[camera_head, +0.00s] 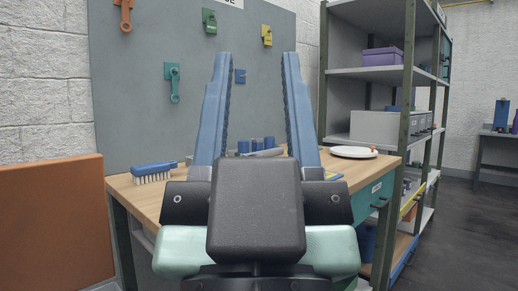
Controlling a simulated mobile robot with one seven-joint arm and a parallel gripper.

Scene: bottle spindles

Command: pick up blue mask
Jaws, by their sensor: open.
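My gripper (256,58) points away from me, with its two long blue fingers spread wide apart and nothing between them. It is in front of the workbench and the grey wall panel. I cannot make out a blue mask with certainty. A small blue item (240,76) hangs on the panel and shows between the fingers; its shape is too small to name. Several short blue cylinders (269,142) are on the workbench (146,197), behind the gripper body, which hides much of the bench top.
A blue brush (153,172) with pale bristles lies at the bench's left. A white plate (354,152) with a small orange thing lies at its right. A metal shelf (408,90) stands to the right, an orange board (55,222) to the left. Open floor is at far right.

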